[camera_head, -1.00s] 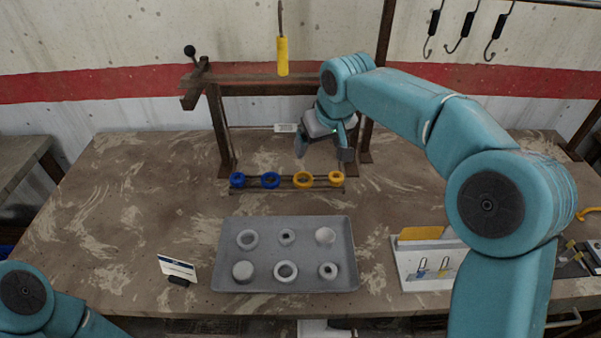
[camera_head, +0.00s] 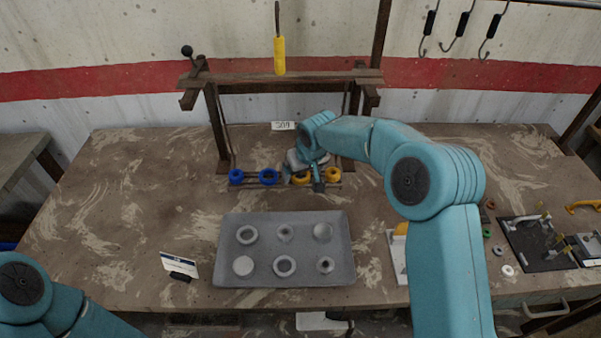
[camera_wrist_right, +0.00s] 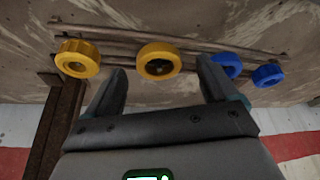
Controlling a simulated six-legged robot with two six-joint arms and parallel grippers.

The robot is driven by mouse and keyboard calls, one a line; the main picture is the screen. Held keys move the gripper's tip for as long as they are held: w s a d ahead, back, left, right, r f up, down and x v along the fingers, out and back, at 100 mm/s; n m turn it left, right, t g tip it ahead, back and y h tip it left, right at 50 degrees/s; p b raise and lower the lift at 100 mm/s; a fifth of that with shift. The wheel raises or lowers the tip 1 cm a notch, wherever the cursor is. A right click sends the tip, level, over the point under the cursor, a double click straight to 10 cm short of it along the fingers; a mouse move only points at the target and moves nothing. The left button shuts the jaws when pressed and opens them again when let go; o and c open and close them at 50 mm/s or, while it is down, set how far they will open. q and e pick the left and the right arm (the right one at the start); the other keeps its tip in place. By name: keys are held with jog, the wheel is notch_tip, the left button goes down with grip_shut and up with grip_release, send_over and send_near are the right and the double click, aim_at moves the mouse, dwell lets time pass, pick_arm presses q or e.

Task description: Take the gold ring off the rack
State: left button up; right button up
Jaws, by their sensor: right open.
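Two gold rings sit on the rack rail (camera_wrist_right: 190,42) beside two blue rings. The inner gold ring (camera_wrist_right: 158,48) is between and just beyond the fingertips of my right gripper (camera_wrist_right: 162,72) in the right wrist view. The jaws are open, with a finger on each side. I cannot tell whether they touch it. In the head view my right gripper (camera_head: 303,180) partly hides this ring (camera_head: 302,178). The outer gold ring (camera_head: 333,174) is right of it. The blue rings (camera_head: 236,176) (camera_head: 268,177) are to the left. My left gripper is out of frame.
A grey tray (camera_head: 225,255) with several pale round parts lies in front of the rack. A small label stand (camera_head: 179,264) is left of it. Posts and a beam (camera_head: 290,78) stand behind the rings. A yellow-handled tool (camera_head: 279,55) hangs above.

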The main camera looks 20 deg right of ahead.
jog(key=shift+w+f, duration=0.2)
jog(key=shift+f, duration=0.3)
jog(key=shift+d, duration=0.1)
jog(key=c, duration=1.1)
jog(key=shift+c, duration=0.3)
jog(key=shift+r, duration=0.1)
